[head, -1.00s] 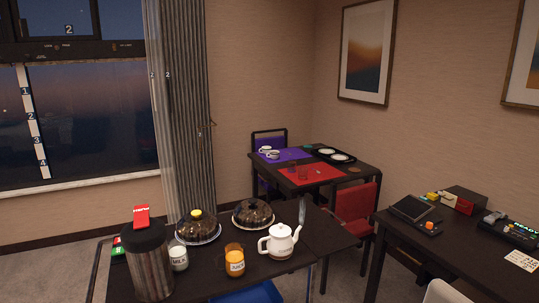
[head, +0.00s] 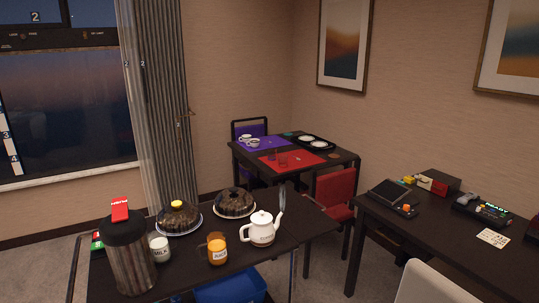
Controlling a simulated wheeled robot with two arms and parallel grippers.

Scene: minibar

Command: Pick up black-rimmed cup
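Two small white cups with dark rims, a left one (head: 245,138) and a right one (head: 254,143), sit side by side on the purple placemat (head: 268,145) on the far dining table. They are small in the head view, and I cannot tell for sure which has the black rim. Neither of my grippers shows in the head view.
The near table holds a metal canister (head: 130,257), a milk glass (head: 160,248), a juice mug (head: 217,250), a white kettle (head: 262,230) and two cakes. A red chair (head: 331,190) stands beside the dining table. A dark desk (head: 430,222) is at right, a pale chair back (head: 432,285) at the bottom.

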